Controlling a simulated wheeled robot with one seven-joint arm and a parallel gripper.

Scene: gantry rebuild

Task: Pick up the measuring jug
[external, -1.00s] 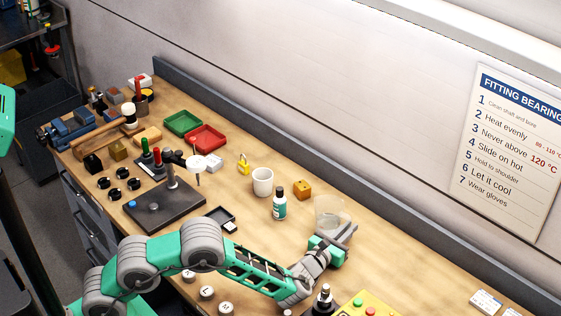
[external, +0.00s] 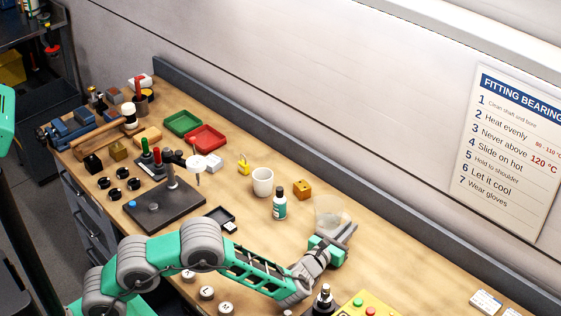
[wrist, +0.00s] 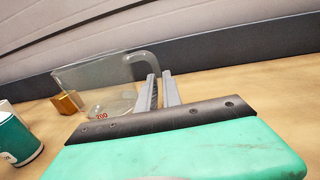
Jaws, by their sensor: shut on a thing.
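The measuring jug (external: 330,217) is clear, with a handle, in the lower right middle of the external view. In the wrist view the jug (wrist: 92,84) is left of my fingers, with a red "200" mark low on its side. My gripper (external: 349,233) is on the jug's near right side. In the wrist view my gripper (wrist: 160,78) is shut on the jug's handle. I cannot tell whether the jug's base touches the bench.
A teal-labelled bottle (external: 280,204), an orange-brown block (external: 303,190) and a white mug (external: 262,183) stand left of the jug. A yellow button box (external: 368,305) is in front.

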